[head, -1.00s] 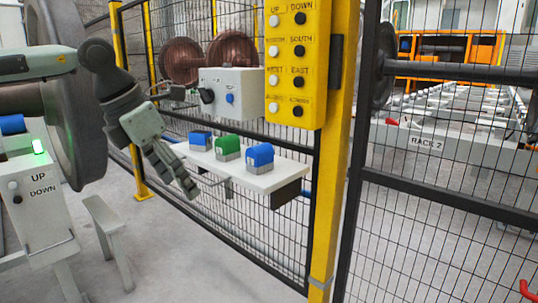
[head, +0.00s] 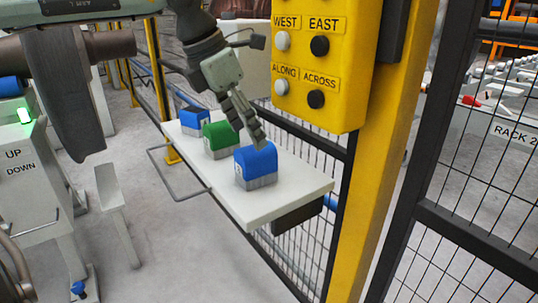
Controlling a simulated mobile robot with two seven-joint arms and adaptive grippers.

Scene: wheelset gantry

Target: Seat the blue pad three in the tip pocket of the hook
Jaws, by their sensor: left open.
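A white shelf (head: 245,209) on the fence holds a row of pads. A blue pad (head: 195,121) is at the far end, a green pad (head: 221,139) in the middle, and another blue pad (head: 256,166) at the near end. Each has a grey lower part. I cannot read a number on them, so I cannot tell for sure which is pad three. My left gripper (head: 248,135) points down just above and behind the near blue pad, open and empty; I cannot tell whether it touches it. I cannot make out the hook or its tip pocket. My right gripper is out of view.
A yellow post with a button box (head: 317,65) stands close right of the gripper. Black mesh fence (head: 465,252) runs behind the shelf and at right. A wire loop (head: 178,174) sticks out at the shelf's left. A grey UP/DOWN box (head: 30,165) stands at left.

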